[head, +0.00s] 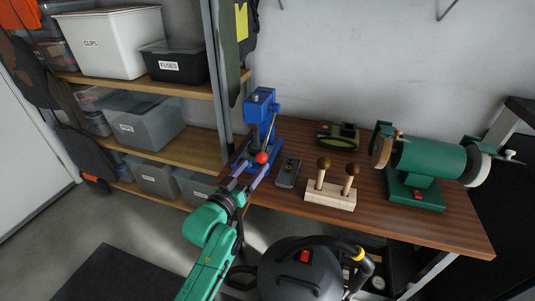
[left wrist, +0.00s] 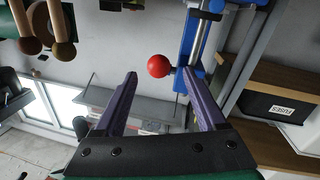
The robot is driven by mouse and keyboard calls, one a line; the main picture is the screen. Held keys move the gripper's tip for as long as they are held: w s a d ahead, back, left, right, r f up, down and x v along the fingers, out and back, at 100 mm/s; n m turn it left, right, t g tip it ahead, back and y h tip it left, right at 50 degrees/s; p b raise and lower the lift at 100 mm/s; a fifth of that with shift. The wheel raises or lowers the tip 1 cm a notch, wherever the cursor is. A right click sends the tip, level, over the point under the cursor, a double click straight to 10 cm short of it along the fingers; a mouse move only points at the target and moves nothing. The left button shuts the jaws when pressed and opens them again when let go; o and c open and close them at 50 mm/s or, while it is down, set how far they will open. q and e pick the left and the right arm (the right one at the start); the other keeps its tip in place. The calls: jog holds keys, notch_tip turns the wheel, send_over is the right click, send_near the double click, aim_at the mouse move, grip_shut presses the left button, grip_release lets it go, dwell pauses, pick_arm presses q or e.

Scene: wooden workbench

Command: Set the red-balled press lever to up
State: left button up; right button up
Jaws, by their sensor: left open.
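The blue press (head: 262,106) stands at the left end of the workbench. Its lever ends in a red ball (head: 262,157), low at the front of the press; a thin grey rod runs above the ball, and the lever appears to slant downward. My left gripper (head: 244,172) is open, just in front of and below the ball. In the left wrist view the red ball (left wrist: 159,66) shows between and a little beyond the tips of my purple fingers (left wrist: 158,74), with no clear contact. The blue press (left wrist: 190,45) is right of the ball. My right gripper is out of view.
On the workbench (head: 440,228) are a grey box with a button (head: 287,173), a wooden block with two knobbed sticks (head: 329,195), a dark green device (head: 337,135) and a green grinder (head: 425,160). Shelves with bins (head: 165,125) stand left. A black vacuum (head: 300,270) stands in front.

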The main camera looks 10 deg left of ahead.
pick_arm(q)
send_near(270, 132)
jog(key=w+d+f, duration=0.2)
jog(key=w+f, duration=0.2)
jog(key=w, duration=0.1)
jog(key=shift+s+d, duration=0.15)
jog(key=shift+c, duration=0.2)
grip_shut()
jog(key=shift+f, duration=0.1)
dwell(0.7)
